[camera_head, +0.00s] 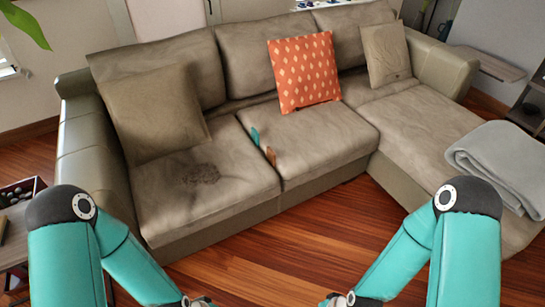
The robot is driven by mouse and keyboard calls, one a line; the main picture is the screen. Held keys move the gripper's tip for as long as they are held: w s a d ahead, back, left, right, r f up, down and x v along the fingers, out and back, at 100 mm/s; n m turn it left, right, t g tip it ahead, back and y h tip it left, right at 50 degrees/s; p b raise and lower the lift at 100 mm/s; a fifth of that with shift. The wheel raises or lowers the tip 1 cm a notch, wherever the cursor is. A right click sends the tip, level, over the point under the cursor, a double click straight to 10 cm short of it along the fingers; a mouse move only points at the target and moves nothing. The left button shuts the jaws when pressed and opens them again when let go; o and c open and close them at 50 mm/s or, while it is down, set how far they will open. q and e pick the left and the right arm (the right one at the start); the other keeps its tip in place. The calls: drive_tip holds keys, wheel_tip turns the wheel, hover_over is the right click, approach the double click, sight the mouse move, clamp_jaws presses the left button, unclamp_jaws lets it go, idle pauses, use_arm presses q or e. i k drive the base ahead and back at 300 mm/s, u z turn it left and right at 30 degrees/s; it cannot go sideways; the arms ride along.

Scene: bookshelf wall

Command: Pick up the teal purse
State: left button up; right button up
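A small teal item (255,136), which looks like the purse, sticks up from the gap between the two seat cushions of the sofa. Only its upper part shows; the rest is hidden in the gap. My left and right arms come in from the bottom corners and run down to the bottom edge of the picture. Both are well in front of the sofa and apart from the teal item. Only wrist parts show at the bottom edge; the fingers of both grippers are out of view.
A small brown item (271,156) sticks up from the same gap, nearer the front. The beige sofa (325,145) bears an orange patterned pillow (303,72) and beige pillows (153,112). A grey blanket (500,160) lies on the chaise. Wooden floor (290,245) is clear in front.

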sight(254, 134)
drive_tip(key=k, duration=1.3)
drive_tip(key=z, duration=0.45)
drive_tip(key=i, duration=2.65)
drive_tip(key=u, duration=1.15)
drive_tip(key=i, duration=0.85)
drive_tip(key=u, duration=0.5)
drive_tip(key=k, duration=0.75)
drive_tip(key=u, duration=0.1)
